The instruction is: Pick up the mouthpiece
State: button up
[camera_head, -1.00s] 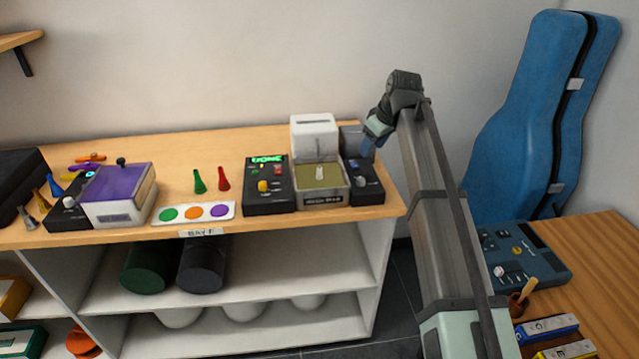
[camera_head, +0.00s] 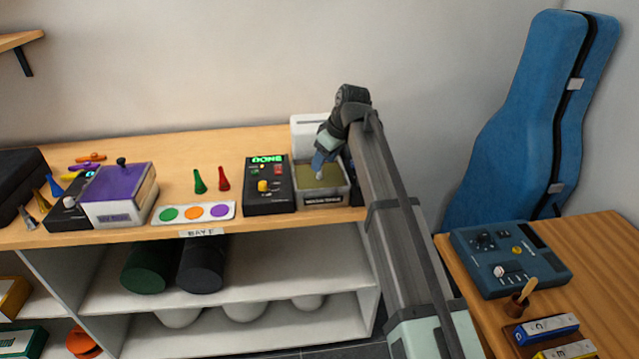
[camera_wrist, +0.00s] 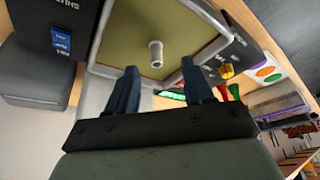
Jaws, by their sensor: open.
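A small pale grey mouthpiece (camera_wrist: 156,53) stands on the olive floor of the open machine tray (camera_wrist: 193,15) in the wrist view. In the head view the tray (camera_head: 322,197) is near the right end of the shelf top, and the mouthpiece (camera_head: 320,177) shows just below my fingertips. My gripper (camera_head: 321,164) is over the tray with its fingers pointing down. In the wrist view my gripper (camera_wrist: 160,65) is open and empty, its two blue fingers spread to either side of the mouthpiece's line. I cannot tell the exact gap to it.
A black control box (camera_head: 268,185) with a lit green display stands left of the tray. A white raised lid (camera_head: 308,128) rises behind the tray. Green (camera_head: 199,182) and red (camera_head: 223,180) cones stand farther left, behind a card with coloured dots (camera_head: 193,213).

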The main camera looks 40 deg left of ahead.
aim_at(320, 179)
jog(key=shift+w+x, duration=0.15)
jog(key=shift+x, duration=1.25)
jog(key=shift+w+x, duration=0.15)
jog(key=shift+x, duration=1.25)
jog(key=shift+c, duration=0.2)
grip_shut()
